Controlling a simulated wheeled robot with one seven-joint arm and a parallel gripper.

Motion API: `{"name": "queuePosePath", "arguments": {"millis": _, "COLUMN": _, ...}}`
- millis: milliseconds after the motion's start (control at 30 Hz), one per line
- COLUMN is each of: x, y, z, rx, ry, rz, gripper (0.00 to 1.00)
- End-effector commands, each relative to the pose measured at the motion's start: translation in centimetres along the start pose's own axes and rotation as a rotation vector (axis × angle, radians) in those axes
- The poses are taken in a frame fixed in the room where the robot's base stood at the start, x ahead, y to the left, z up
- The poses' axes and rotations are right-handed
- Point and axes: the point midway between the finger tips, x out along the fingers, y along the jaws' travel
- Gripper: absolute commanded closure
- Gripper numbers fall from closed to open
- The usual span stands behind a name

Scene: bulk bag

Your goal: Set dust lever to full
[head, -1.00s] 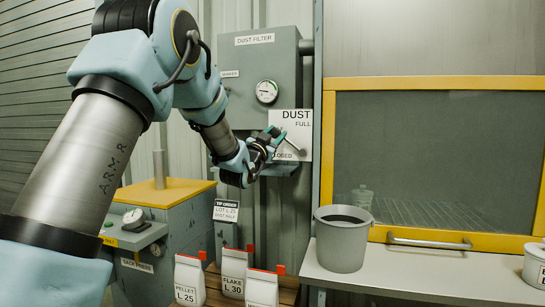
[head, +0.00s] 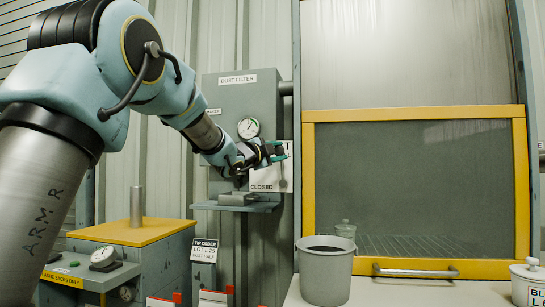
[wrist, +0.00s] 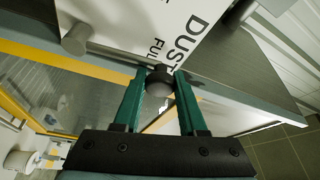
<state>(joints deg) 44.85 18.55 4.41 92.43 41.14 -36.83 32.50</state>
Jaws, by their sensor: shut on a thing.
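The white dust plate (head: 266,181) on the filter housing has "CLOSED" at its lower left; my gripper hides much of its top. The wrist view shows "DUST" and "FULL" on the plate (wrist: 142,22). The grey lever (head: 283,172) stands about upright on the plate's right side, its upper end at my gripper (head: 279,152). In the wrist view, my gripper's green fingers (wrist: 160,88) are closed on the lever's dark round knob (wrist: 159,82). The knob is close to the word "FULL". A grey cylinder (wrist: 76,40) juts from the plate nearby.
The dust filter box (head: 232,95) with a round gauge (head: 248,128) is behind my arm. A small shelf (head: 236,204) is below my gripper. A grey bucket (head: 326,272) stands on the bench to the right, before a yellow-framed window (head: 308,200).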

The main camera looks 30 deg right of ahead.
Motion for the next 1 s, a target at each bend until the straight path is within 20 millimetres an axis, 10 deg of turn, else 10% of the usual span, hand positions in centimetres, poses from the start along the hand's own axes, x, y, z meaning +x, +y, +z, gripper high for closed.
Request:
{"name": "queuePosePath", "arguments": {"millis": 733, "x": 0.39, "y": 0.26, "z": -0.88, "rx": 0.084, "ry": 0.002, "rz": 0.034, "gripper": 1.0}}
{"name": "queuePosePath", "arguments": {"millis": 767, "x": 0.39, "y": 0.26, "z": -0.89, "rx": 0.084, "ry": 0.002, "rz": 0.034, "gripper": 0.58}}
{"name": "queuePosePath", "arguments": {"millis": 1000, "x": 0.37, "y": 0.26, "z": -0.85, "rx": 0.083, "ry": 0.001, "rz": 0.034, "gripper": 0.31}}
